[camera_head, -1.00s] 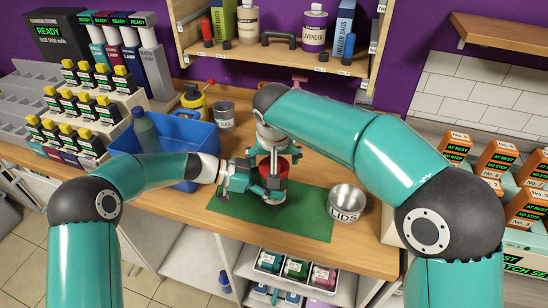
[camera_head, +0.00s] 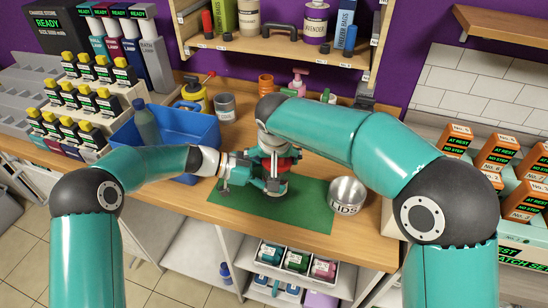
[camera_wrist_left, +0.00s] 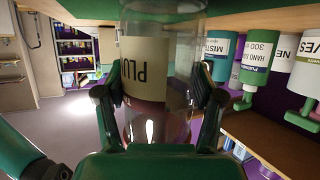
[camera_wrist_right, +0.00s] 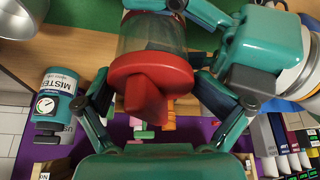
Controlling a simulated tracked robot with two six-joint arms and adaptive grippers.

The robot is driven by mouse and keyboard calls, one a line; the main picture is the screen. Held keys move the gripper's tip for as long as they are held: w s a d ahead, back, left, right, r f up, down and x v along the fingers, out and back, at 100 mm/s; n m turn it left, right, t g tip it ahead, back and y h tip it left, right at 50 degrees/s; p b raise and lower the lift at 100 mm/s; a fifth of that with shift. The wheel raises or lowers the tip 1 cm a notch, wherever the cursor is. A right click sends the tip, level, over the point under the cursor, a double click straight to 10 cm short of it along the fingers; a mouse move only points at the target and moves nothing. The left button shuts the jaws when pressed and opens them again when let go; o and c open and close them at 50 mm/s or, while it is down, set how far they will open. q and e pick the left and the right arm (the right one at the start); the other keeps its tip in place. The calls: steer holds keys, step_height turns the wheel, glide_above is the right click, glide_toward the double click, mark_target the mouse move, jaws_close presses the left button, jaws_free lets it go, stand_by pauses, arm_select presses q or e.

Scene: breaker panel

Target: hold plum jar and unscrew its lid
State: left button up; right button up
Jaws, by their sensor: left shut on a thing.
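The plum jar (camera_wrist_left: 148,70) is a clear jar with a cream label reading "PLU". My left gripper (camera_head: 262,184) is shut around its sides above the green mat (camera_head: 310,212); its fingers flank the jar in the left wrist view. The red lid (camera_wrist_right: 150,78), with a raised grip, sits on the jar in the right wrist view. My right gripper (camera_wrist_right: 158,88) is over the lid, with a finger on each side close to its rim. I cannot tell whether those fingers press on it. In the head view the right arm and gripper hide much of the lid (camera_head: 284,165).
A metal bowl marked LIDS (camera_head: 346,195) stands at the mat's right. A blue bin (camera_head: 185,135) with a bottle is at the left. A grey can (camera_head: 225,106) and a pink pump bottle (camera_head: 299,82) stand behind. The front right of the mat is clear.

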steer(key=shift+s+d+f, duration=0.15)
steer(key=shift+f, duration=0.25)
steer(key=shift+s+d+f, duration=0.1)
steer(key=shift+f, duration=0.3)
steer(key=c, duration=0.4)
steer(key=o, duration=0.6)
steer(key=shift+w+a+r, duration=0.1)
steer(key=shift+r, duration=1.05)
steer(key=shift+w+a+r, duration=0.1)
steer(key=shift+r, duration=1.05)
steer(key=m+h, duration=0.1)
steer(key=m, duration=0.2)
steer(key=m+h, duration=0.1)
steer(key=m, duration=0.2)
steer(key=shift+g+h, duration=0.3)
steer(key=shift+g, duration=0.1)
steer(key=shift+d+m, duration=0.1)
steer(key=shift+m, duration=0.3)
